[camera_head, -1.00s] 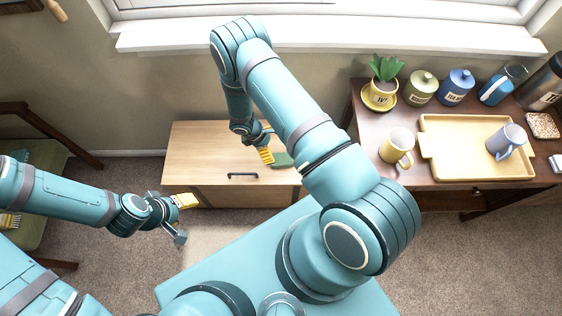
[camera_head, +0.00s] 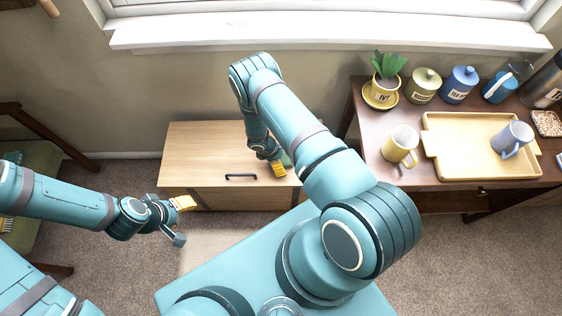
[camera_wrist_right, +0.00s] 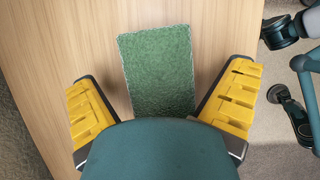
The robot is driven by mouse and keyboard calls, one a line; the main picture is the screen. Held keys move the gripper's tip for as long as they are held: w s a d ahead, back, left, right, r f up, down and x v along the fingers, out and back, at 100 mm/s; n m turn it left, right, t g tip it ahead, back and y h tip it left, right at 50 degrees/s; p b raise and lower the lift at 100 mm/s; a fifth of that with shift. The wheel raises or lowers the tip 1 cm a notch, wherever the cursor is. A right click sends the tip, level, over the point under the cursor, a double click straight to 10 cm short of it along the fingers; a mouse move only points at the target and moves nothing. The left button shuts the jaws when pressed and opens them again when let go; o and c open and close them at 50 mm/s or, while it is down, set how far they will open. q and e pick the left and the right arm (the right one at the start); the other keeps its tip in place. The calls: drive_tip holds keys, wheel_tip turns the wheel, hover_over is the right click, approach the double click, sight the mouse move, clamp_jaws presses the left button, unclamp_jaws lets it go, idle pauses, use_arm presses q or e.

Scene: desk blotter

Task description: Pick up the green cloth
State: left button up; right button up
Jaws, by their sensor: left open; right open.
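The green cloth (camera_wrist_right: 158,70) lies flat on the light wooden cabinet top, as the right wrist view shows. In the right wrist view my right gripper (camera_wrist_right: 163,105) is open, with one yellow finger on each side of the cloth's near part. The fingers do not touch its sides. I cannot tell how high they are above the top.
A dark desk at right bears a yellow tray (camera_head: 460,165), a yellow mug (camera_head: 400,146), a blue mug (camera_head: 512,139), a plant (camera_head: 387,75) and canisters. The cabinet top's left part is clear.

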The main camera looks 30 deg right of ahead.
drive_tip(key=shift+d+f, duration=0.1)
drive_tip(key=shift+f, duration=0.15)
drive_tip(key=shift+r, duration=0.1)
drive_tip(key=c, duration=1.1)
drive_tip(key=shift+o, duration=0.2)
wheel_tip(320, 180, up, 10)
drive_tip(key=p, duration=0.3)
drive_tip(key=o, duration=0.4)
drive_tip(key=c, duration=0.5)
